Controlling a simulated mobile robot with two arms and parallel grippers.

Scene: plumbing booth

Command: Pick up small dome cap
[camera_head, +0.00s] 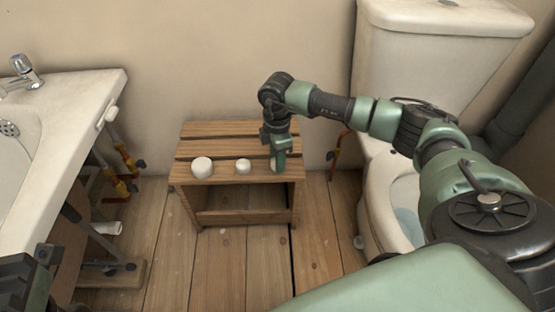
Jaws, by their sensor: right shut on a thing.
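My right gripper (279,162) reaches down to the right end of a slatted wooden stool (222,130). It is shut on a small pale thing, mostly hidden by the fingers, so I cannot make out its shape. Two white rounded caps stand apart on the stool top to its left. The smaller cap (243,166) is nearer the gripper, and the larger cap (202,167) is farther left. A dark and green part of my left arm shows at the lower left corner; its fingertips cannot be made out.
A white sink (75,110) with a chrome tap (26,68) is at the left, with pipes below it. A toilet (400,60) stands at the right, behind my right arm. The wooden floor (215,260) in front of the stool is clear.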

